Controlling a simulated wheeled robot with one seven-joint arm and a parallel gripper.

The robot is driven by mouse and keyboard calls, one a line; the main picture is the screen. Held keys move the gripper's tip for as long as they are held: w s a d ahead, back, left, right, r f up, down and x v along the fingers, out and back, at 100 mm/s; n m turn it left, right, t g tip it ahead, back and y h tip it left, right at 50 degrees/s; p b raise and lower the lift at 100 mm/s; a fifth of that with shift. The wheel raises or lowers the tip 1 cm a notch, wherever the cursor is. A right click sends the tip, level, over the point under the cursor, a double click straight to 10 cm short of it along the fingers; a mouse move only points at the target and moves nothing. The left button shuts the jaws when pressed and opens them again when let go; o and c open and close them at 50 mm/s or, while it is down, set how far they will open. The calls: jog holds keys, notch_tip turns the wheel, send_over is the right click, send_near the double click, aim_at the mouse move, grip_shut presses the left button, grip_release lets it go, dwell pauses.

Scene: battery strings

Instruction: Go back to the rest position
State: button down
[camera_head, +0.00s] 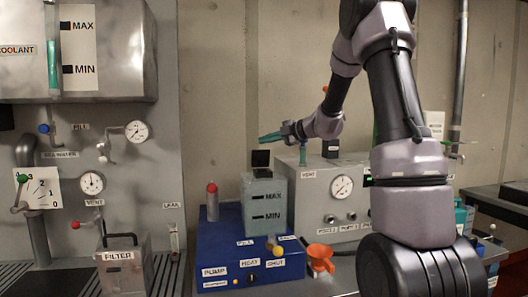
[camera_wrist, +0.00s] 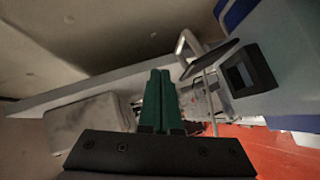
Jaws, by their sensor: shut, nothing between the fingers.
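My arm (camera_head: 400,100) reaches up and over from the lower right in the head view. My gripper (camera_head: 270,137) has green fingers and points left, above the grey tank marked MAX and MIN (camera_head: 264,205). In the wrist view the two green fingers of my gripper (camera_wrist: 160,100) lie side by side, shut with nothing between them. The gripper appears clear of the things around it. My arm hides part of the grey box with a dial (camera_head: 327,205).
A blue pump base (camera_head: 222,262) carries the tank, whose black lid (camera_head: 261,158) stands open. A filter box (camera_head: 122,270) and a wall panel with gauges (camera_head: 92,183) are at left. A dark bench edge (camera_head: 500,200) is at right.

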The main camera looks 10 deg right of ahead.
jog(key=s+d+r, duration=0.5)
jog(key=d, duration=0.2)
jog(key=s+a+n+g+h, duration=0.15)
jog(key=s+a+n, duration=0.25)
jog(key=s+n, duration=0.55)
jog(key=s+a+n+g+h, duration=0.1)
jog(key=s+a+n+g, duration=0.2)
jog(key=s+n, duration=0.65)
jog(key=s+d+f+n+t+h, duration=0.1)
jog(key=s+n+h, duration=0.2)
jog(key=n, duration=0.9)
jog(key=s+d+f+n+h, duration=0.2)
jog(key=s+n+h, duration=0.1)
jog(key=s+n, duration=0.6)
jog(key=n, duration=0.3)
jog(key=shift+s+f+n+t, duration=0.3)
jog(key=shift+n+t, duration=0.05)
jog(key=shift+n, duration=0.05)
